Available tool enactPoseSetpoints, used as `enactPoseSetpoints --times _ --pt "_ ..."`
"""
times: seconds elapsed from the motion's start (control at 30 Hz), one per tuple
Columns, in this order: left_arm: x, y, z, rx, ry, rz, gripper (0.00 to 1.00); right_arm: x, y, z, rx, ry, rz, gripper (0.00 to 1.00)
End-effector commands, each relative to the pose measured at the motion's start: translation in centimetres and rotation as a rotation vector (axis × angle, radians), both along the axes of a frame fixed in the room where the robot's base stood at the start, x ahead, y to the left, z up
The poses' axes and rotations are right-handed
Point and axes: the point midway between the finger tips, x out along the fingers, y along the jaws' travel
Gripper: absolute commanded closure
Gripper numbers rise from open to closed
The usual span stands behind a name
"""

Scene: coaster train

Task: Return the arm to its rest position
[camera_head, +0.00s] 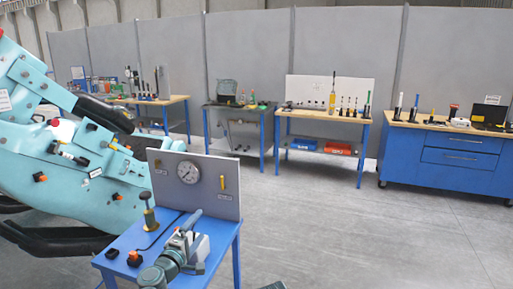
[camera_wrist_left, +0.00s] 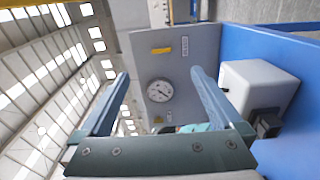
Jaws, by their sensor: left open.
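My left gripper (camera_head: 190,222) reaches over a small blue table (camera_head: 222,262) in the head view, with its arm coming from the lower left. In the left wrist view the left gripper (camera_wrist_left: 160,73) has its two fingers wide apart with nothing between them. Beyond the fingers stands a grey upright panel (camera_wrist_left: 180,85) with a round dial gauge (camera_wrist_left: 159,91) and a yellow tag. A white box (camera_wrist_left: 258,88) on the blue table is beside the right-hand finger; I cannot tell the exact gap. My right gripper is not seen.
A yellow and black plunger-like part (camera_head: 150,217) and small black and orange items (camera_head: 134,258) stand on the table's left. A large teal coaster car (camera_head: 60,160) is close at left. Workbenches (camera_head: 322,115) line the back wall. The grey floor (camera_head: 350,230) at right is clear.

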Motion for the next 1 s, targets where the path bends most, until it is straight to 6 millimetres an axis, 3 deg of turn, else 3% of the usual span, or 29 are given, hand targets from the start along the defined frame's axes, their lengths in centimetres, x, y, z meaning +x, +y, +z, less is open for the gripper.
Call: enactPoseSetpoints --times 0.1,0.57,0.77,0.87,1.0 --pt "0.0 -0.1 0.0 0.002 0.000 -0.002 0.00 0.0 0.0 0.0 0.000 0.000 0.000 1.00" --pt "-1.5 -4.8 -3.2 0.238 0.061 -0.192 0.00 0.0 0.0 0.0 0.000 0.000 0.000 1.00" --pt "-3.3 -7.5 -6.7 0.431 0.137 -0.345 0.00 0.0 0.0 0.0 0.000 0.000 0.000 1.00" --pt "-4.9 -8.8 -9.4 0.561 0.203 -0.448 0.00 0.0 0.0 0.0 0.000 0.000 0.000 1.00" --pt "-8.6 -9.4 -14.5 0.805 0.363 -0.631 0.00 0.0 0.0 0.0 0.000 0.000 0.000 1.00"
